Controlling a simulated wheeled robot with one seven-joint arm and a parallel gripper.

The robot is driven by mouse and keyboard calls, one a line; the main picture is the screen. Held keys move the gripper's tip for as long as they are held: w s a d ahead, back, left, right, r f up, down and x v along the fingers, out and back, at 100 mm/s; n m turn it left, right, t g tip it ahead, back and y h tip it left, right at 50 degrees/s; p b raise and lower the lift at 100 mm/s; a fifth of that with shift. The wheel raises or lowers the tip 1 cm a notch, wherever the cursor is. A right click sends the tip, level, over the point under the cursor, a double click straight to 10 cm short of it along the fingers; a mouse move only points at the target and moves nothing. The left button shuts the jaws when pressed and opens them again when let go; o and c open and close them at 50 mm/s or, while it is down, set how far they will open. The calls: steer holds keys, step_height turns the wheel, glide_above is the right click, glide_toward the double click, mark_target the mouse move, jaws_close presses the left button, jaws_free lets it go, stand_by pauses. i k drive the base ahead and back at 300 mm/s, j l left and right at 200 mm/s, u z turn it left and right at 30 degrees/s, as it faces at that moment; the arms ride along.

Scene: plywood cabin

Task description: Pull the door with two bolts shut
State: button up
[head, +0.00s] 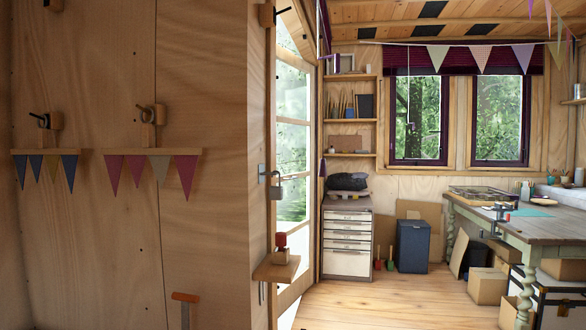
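A tall wooden door with glass panes (293,122) shows at a steep angle just right of the plywood partition, with green trees behind its glass. A grey padlock (275,187) hangs beside its near edge on a metal fitting. I cannot make out two bolts on this door, and I cannot tell whether it stands ajar. On the plywood panels at left are two wooden blocks with dark metal pieces, one at far left (46,121) and one farther right (152,114); I cannot tell whether these are bolts. My gripper is not in view.
A small wooden shelf (276,268) with a red-topped block (281,247) juts out near the glazed door. A drawer cabinet (347,241) stands beyond it. A workbench (545,230) and cardboard boxes fill the right side. The middle floor (390,297) is clear.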

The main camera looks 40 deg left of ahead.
mark_target(288, 294)
steer(key=i+u, duration=0.35)
steer(key=i, duration=3.1)
steer(key=i+u, duration=0.25)
steer(key=i, duration=0.2)
steer(key=i+l+u, duration=0.2)
steer(key=i, duration=0.25)
steer(key=i+u, duration=0.25)
steer(key=i, duration=0.2)
steer(key=i+l+u, duration=0.2)
steer(key=i, duration=0.25)
steer(key=l, duration=0.1)
